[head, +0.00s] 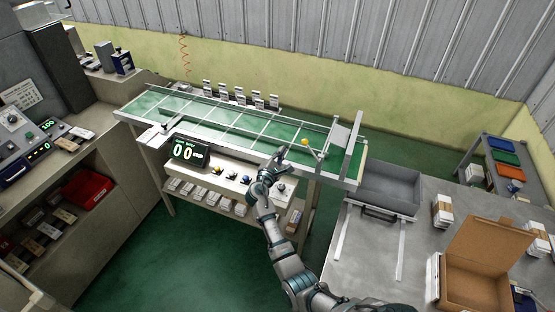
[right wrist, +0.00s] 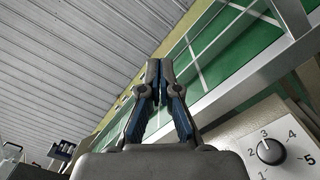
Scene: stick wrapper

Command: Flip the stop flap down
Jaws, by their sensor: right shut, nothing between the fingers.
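The green conveyor (head: 225,125) has a metal rail and stands ahead of me. Near its right end a light grey upright plate (head: 338,135), which looks like the stop flap, stands by a metal frame. A small lever with a yellow knob (head: 305,142) is just left of the plate. My right gripper (head: 281,151) is at the conveyor's front rail, left of the yellow knob and apart from it. In the right wrist view the right gripper (right wrist: 158,66) is shut and empty, with the green belt (right wrist: 235,45) beyond it. My left gripper is not in view.
A counter display (head: 190,152) and a control panel (head: 235,175) with knobs are at the conveyor's front. A numbered dial (right wrist: 270,151) shows in the right wrist view. A grey tray (head: 390,185) and an open cardboard box (head: 485,262) are on the right table.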

